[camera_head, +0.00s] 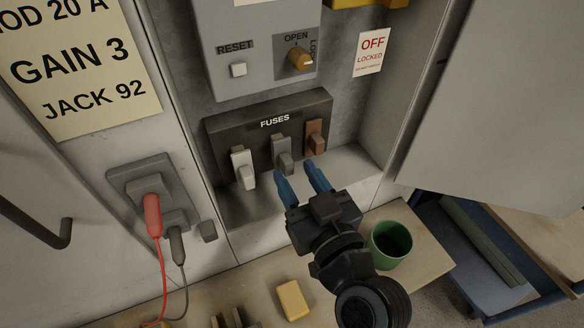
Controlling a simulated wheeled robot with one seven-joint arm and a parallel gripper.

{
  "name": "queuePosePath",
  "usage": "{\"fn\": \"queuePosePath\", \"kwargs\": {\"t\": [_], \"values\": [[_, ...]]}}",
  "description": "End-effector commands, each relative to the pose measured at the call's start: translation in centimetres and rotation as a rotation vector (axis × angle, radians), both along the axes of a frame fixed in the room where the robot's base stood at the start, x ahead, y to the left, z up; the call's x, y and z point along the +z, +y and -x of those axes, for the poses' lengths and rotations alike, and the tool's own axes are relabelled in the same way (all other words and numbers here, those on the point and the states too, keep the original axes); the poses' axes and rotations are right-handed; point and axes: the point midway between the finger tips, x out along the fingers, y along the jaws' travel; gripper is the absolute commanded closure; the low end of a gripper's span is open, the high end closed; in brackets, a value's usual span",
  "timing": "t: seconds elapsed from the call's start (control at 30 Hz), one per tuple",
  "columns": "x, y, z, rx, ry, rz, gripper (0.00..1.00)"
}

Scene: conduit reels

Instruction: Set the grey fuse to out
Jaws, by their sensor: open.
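The grey fuse (283,154) is the middle one of three in the dark block labelled FUSES (274,122). It sits in the block between a white fuse (243,170) on the left and a brown fuse (315,138) on the right. My gripper (301,168) has two blue fingers spread apart with nothing between them. Its fingertips are just below the grey and brown fuses in the picture. I cannot tell whether a fingertip touches either fuse.
Above the block are a RESET button (239,69) and an orange knob (299,60). An open cabinet door (500,110) stands on the right. A green cup (390,243) and a yellow block (293,300) are on the shelf below.

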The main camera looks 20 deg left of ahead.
Motion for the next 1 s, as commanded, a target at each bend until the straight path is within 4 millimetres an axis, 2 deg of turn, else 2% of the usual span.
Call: {"fn": "queuePosePath", "kwargs": {"t": [0.1, 0.3, 0.9, 1.0], "values": [[-0.3, -1.6, 1.3, -0.002, 0.001, 0.001, 0.55], [-0.2, -3.3, 2.8, -0.001, 0.001, 0.001, 0.55], [-0.1, -3.7, 3.1, -0.001, 0.001, 0.001, 0.55], [-0.4, -4.3, 3.3, -0.015, 0.009, 0.004, 0.55]]}}
